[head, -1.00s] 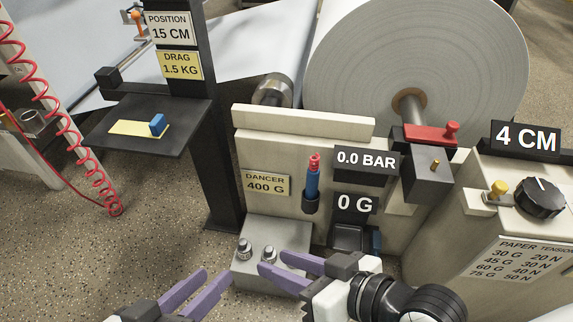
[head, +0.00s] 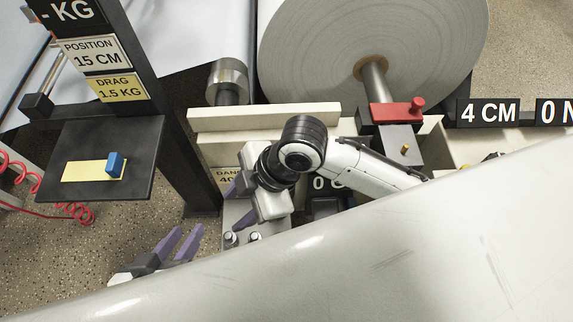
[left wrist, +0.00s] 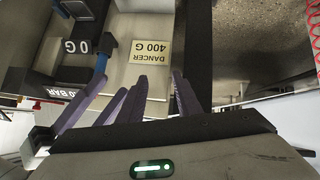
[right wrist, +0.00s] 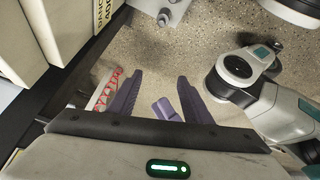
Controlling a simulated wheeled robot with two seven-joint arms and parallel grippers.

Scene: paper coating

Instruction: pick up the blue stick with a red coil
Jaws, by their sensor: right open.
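The blue stick (left wrist: 101,68) shows in the left wrist view, upside down beside the DANCER label, with its red end hidden by purple fingers. In the head view my right arm covers it. My right gripper (head: 233,190) is at the front of the pale panel, pointing left and downward; its fingers are apart and empty in the right wrist view (right wrist: 156,95). My left gripper (head: 178,245) is lower left of it, open and empty, short of the panel; its fingers also show in the left wrist view (left wrist: 157,95).
A black tray (head: 130,190) with a yellow pad and blue block (head: 115,163) stands at the left. A red coiled hose (head: 80,215) hangs beside it. A large paper roll (head: 320,50) is behind the panel (head: 320,112). Metal weights (head: 231,239) stand near both grippers.

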